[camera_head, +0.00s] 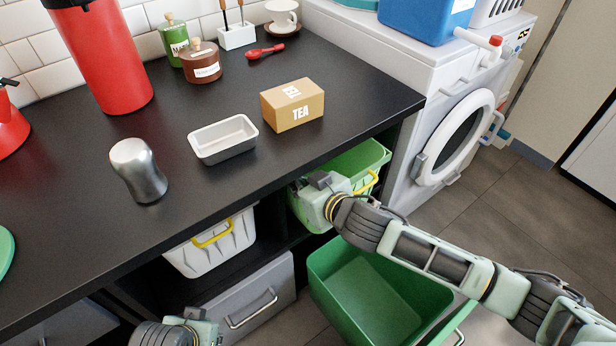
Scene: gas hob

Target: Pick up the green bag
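No clear bag shows; two green containers are in view. A green bin with a yellow handle (362,158) sits in the shelf opening under the counter. A larger open green bin (365,290) stands on the floor in front and looks empty. My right gripper (318,197) is at the front of the shelf bin and covers part of it. Its fingers are hidden, so I cannot tell whether it touches or holds the bin. My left gripper (192,329) is at the bottom edge, below the counter, with its fingers not clear.
The black counter (80,235) holds a tea box (292,106), a metal tin (223,139), a silver shaker (139,171) and a red flask (100,55). A white bin (212,245) is on the shelf left. A washing machine (455,137) stands right; floor beyond is open.

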